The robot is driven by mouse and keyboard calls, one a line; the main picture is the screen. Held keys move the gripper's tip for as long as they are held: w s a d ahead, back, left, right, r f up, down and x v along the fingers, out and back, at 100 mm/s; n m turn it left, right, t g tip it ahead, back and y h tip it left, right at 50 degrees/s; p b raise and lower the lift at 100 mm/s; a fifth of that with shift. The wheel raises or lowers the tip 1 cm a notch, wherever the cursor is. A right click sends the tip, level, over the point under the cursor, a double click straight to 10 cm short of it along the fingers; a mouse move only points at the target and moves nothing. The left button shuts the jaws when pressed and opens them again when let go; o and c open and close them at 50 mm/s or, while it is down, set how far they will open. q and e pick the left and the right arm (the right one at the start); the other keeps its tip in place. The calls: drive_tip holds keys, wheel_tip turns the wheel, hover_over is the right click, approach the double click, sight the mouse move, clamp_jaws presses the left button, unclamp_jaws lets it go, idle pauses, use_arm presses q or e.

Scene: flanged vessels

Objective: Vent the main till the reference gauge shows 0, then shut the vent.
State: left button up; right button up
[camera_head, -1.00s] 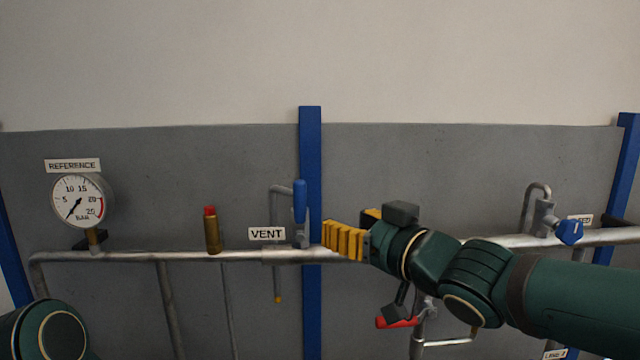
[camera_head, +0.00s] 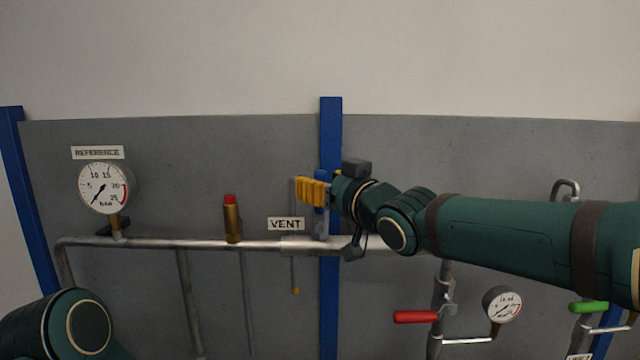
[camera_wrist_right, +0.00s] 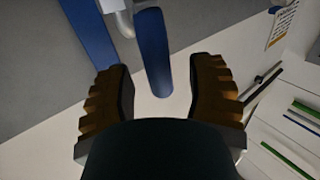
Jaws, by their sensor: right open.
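The reference gauge (camera_head: 104,187) is at the left of the head view, its needle pointing down-left, below the 5; the exact reading is too small to tell. The vent valve's blue handle (camera_wrist_right: 153,50) stands upright by the VENT label (camera_head: 286,224); in the head view my right gripper partly hides it. My right gripper (camera_head: 312,191) is open, its yellow fingers at the height of the handle. In the right wrist view the handle lies between the two spread fingers (camera_wrist_right: 160,98), with gaps on both sides. My left gripper is out of view.
A grey pipe (camera_head: 190,244) runs across the panel, with a brass fitting with a red cap (camera_head: 232,218) on it. A blue post (camera_head: 331,130) stands right behind the vent. A red lever (camera_head: 415,317), a second gauge (camera_head: 503,304) and a green lever (camera_head: 588,307) sit lower right.

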drive_tip(key=shift+w+a, duration=0.25)
drive_tip(key=shift+w, duration=0.15)
clamp_jaws()
